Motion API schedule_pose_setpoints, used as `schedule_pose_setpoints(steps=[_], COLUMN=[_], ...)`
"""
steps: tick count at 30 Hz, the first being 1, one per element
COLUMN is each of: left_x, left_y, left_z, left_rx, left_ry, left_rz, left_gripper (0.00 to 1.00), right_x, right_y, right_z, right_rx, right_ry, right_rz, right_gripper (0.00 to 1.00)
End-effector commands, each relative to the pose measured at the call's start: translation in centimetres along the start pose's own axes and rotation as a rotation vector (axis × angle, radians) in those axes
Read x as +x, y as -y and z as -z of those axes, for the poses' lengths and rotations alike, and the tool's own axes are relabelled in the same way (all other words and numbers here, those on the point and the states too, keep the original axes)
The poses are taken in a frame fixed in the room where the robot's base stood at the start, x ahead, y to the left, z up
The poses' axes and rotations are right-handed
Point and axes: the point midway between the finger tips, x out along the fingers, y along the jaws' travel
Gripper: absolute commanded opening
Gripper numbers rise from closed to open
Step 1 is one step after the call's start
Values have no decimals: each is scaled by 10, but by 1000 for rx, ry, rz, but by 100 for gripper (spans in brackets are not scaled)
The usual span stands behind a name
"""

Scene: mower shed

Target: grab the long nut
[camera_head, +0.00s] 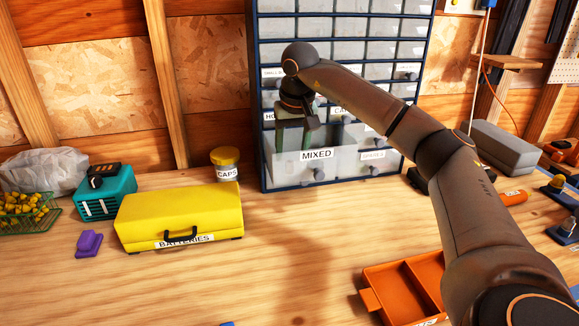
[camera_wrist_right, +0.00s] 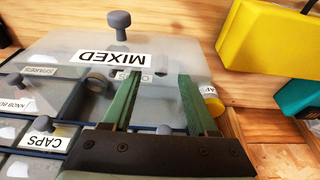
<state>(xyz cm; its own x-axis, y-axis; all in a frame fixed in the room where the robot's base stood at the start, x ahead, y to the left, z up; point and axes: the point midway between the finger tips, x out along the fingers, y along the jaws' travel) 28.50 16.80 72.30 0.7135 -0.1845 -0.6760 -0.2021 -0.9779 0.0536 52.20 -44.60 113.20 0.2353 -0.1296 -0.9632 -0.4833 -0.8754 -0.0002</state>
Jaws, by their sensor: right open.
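I cannot make out the long nut for certain in either view. My right gripper (camera_head: 294,148) is at the front of the drawer cabinet, just above the drawer labelled MIXED (camera_head: 342,168). In the right wrist view its two green fingers (camera_wrist_right: 160,78) are apart with nothing seen between them, pointing toward the MIXED drawer (camera_wrist_right: 70,48). A dark round piece (camera_wrist_right: 97,83) shows beside the fingers; I cannot tell whether it is a knob or a loose part. My left gripper is not in view.
The blue-framed cabinet (camera_head: 258,100) stands at the back of the bench. To its left are a CAPS jar (camera_head: 226,158), a yellow BATTERIES case (camera_head: 170,212) and a teal box (camera_head: 105,198). An orange tray (camera_head: 400,290) lies in front. The bench middle is clear.

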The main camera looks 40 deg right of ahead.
Motion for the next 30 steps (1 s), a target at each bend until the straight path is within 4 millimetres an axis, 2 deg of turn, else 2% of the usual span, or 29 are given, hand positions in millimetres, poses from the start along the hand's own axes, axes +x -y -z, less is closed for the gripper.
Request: schedule_pose_setpoints(steps=[3, 6, 15, 30], left_x=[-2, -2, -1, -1], left_y=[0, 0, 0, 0], left_z=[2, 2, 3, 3], left_rx=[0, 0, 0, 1], left_ry=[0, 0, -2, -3], left_rz=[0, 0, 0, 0], left_gripper=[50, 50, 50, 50], right_x=[20, 31, 35, 35], right_y=[2, 2, 2, 2], right_z=[1, 1, 1, 1], right_rx=[-1, -1, -1, -1], right_ry=[3, 3, 0, 0], right_rz=[-2, -1, 0, 0], right_gripper=[59, 59, 59, 2])
